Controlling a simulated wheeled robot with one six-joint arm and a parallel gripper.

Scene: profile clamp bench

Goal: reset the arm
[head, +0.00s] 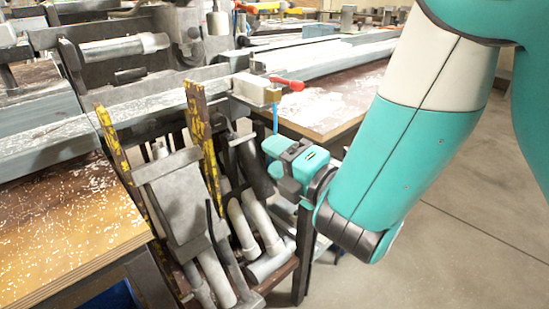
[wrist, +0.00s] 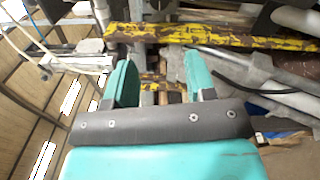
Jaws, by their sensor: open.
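My teal arm (head: 410,130) reaches in from the upper right of the head view. It bends down and ends at my gripper (head: 272,148), in front of the clamp bench and below a red-handled clamp (head: 288,84). In the wrist view my gripper (wrist: 160,78) has two teal fingers spread wide apart. Nothing is held between them. A worn yellow bar (wrist: 240,38) crosses the view beyond the fingertips; the distance to it is hard to judge.
Two upright yellow-black bars (head: 203,135) and a grey metal plate (head: 178,200) stand left of my gripper. Wooden tables (head: 60,240) with white shavings flank the bench. Metal tubes (head: 240,225) lie below. Bare floor (head: 460,230) is open at right.

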